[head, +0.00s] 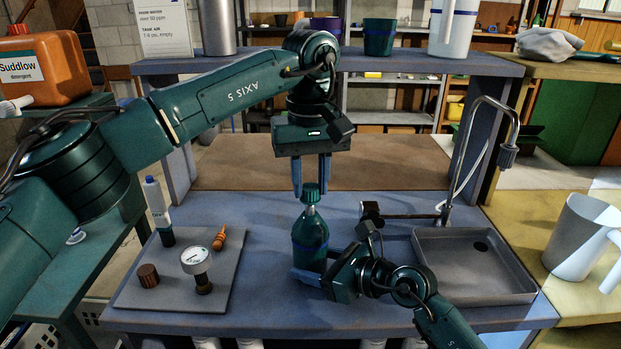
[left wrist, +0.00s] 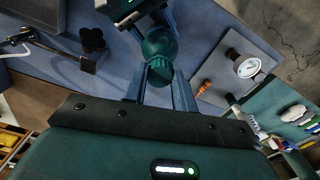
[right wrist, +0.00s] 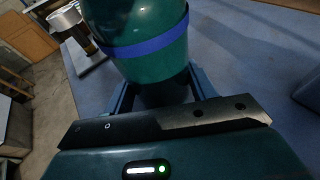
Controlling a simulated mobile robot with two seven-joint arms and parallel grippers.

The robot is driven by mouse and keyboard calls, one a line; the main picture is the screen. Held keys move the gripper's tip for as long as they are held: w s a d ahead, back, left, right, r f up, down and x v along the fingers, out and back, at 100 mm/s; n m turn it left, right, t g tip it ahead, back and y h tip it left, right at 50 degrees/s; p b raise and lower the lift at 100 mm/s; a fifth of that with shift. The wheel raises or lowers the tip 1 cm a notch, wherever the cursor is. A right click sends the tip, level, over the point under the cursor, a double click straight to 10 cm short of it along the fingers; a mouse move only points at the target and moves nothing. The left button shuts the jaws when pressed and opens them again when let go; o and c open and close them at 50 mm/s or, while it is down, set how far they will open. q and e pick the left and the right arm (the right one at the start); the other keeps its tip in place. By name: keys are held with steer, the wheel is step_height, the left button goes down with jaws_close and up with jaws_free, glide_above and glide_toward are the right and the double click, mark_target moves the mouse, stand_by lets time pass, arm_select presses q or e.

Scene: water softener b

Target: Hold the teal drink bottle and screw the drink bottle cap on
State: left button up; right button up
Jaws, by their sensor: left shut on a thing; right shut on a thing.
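The teal drink bottle (head: 310,246) stands upright on the blue-grey bench, with a dark blue band around it. My right gripper (head: 318,277) is shut on its lower body from the right; the bottle fills the top of the right wrist view (right wrist: 140,62). The ridged green drink bottle cap (head: 310,190) is at the bottle's top, with a pale stretch of neck visible below it. My left gripper (head: 310,183) points straight down and is shut on the cap, which also shows in the left wrist view (left wrist: 159,70). I cannot tell how far the cap is threaded.
A grey board (head: 221,287) at left carries a gauge (head: 195,261), a brown knob (head: 148,275), an orange-brown piece (head: 219,238) and a white-and-blue tube (head: 156,205). A sink (head: 470,270) with a tall faucet (head: 512,120) is at right. A raised shelf stands behind.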

arm_select(q)
steer(key=shift+f, duration=0.2)
steer(key=shift+f, duration=1.15)
